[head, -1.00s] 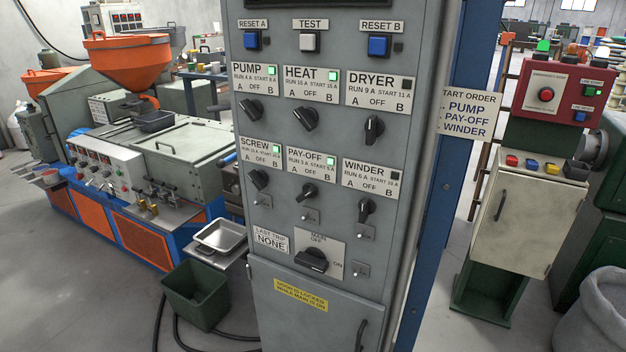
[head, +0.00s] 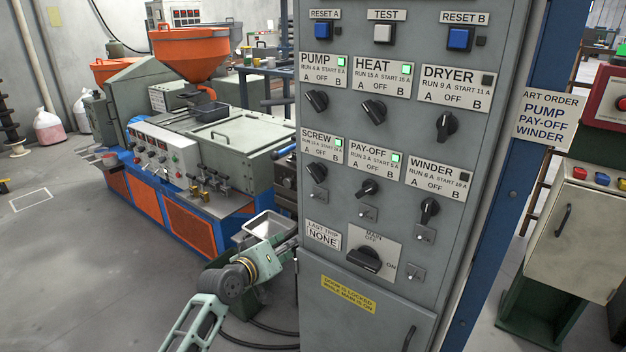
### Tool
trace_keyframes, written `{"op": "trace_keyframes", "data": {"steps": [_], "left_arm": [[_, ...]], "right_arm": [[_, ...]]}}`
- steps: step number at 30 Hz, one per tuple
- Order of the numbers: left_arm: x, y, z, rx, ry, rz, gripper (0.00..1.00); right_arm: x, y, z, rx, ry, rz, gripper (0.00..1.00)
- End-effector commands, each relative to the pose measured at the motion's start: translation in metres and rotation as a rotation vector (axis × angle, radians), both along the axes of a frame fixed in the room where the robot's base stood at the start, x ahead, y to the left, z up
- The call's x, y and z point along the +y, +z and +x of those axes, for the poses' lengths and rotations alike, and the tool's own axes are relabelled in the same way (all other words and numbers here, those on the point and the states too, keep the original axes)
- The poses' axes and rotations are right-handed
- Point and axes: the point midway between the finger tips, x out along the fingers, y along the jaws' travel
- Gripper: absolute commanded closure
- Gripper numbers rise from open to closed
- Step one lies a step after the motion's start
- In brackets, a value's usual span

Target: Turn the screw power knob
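The black screw knob (head: 316,173) sits under the SCREW label (head: 322,150) on the grey panel, left column, second row. Its grip slants toward the upper left, on the A side, and the small lamp (head: 338,145) on its label is green. My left gripper (head: 288,246) is low at the panel's left edge, below and left of the knob and apart from it. Its fingertips are too small and partly hidden to tell open from shut. My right gripper is not in view.
Pump (head: 316,101), heat (head: 373,111), dryer (head: 446,126), pay-off (head: 367,188) and winder (head: 430,209) knobs surround it. Small toggles sit below the lower row. The main switch (head: 364,260) is turned toward ON. A metal tray (head: 270,224) is behind my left arm.

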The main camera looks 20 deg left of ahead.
Motion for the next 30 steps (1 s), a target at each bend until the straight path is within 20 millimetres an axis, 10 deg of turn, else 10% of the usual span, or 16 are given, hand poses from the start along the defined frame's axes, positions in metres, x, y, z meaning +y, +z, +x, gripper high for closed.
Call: {"op": "trace_keyframes", "data": {"steps": [3,9,30], "left_arm": [[-0.009,0.097,0.009,-0.132,-0.045,-0.078,0.70],[-0.020,0.169,0.006,-0.225,-0.094,-0.139,0.70],[-0.047,0.173,0.076,-0.231,-0.097,-0.143,0.70]], "right_arm": [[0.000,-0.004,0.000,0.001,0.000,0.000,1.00],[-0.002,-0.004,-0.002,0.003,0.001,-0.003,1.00],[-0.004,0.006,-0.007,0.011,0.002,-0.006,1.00]]}}
